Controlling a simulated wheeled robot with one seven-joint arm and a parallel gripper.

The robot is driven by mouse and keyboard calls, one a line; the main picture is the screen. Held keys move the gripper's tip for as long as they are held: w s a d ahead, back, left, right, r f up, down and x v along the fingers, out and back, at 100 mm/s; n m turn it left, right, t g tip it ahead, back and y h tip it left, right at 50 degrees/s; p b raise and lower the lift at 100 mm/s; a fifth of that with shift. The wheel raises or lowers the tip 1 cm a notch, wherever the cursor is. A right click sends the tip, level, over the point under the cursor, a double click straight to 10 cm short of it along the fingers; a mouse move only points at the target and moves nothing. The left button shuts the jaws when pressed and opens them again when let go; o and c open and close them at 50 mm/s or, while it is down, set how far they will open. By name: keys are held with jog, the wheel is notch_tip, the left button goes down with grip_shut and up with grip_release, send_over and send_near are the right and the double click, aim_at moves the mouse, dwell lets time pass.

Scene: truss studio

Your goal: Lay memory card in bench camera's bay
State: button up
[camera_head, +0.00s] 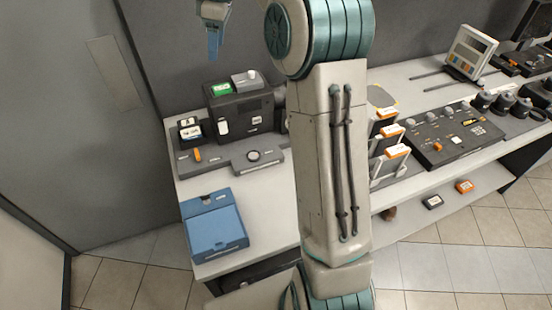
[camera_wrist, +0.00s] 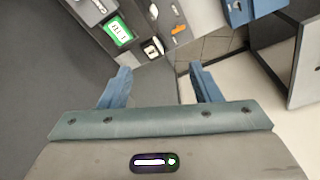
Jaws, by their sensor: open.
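The bench camera (camera_head: 240,112) is a dark box at the back left of the bench; part of it also shows at the top of the wrist view (camera_wrist: 92,35). A green labelled piece (camera_head: 220,89) lies on its top, and I see it in the wrist view (camera_wrist: 119,31). A small white-labelled card (camera_head: 190,130) stands in a dark holder left of the camera; it also shows in the wrist view (camera_wrist: 152,48). I cannot tell which of these is the memory card. My gripper (camera_head: 214,48) is open and empty, above and apart from the camera.
A grey base with an orange piece (camera_head: 197,153) lies before the camera. My arm hides the bench's middle. A control panel (camera_head: 453,137) and orange-topped cards (camera_head: 392,131) stand to the right.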

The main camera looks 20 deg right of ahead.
jog(key=s+m+t+h, duration=0.2)
jog(key=s+m, duration=0.5)
jog(key=s, duration=1.1)
jog(key=s+d+f+m+t, duration=0.1)
jog(key=s+f+m, duration=0.5)
jog(key=s, duration=0.8)
notch_tip(320, 180, down, 3)
jog(key=shift+s+d+f, duration=0.2)
jog(key=shift+s+d, duration=0.15)
jog(key=shift+d, duration=0.15)
jog(key=shift+c, duration=0.3)
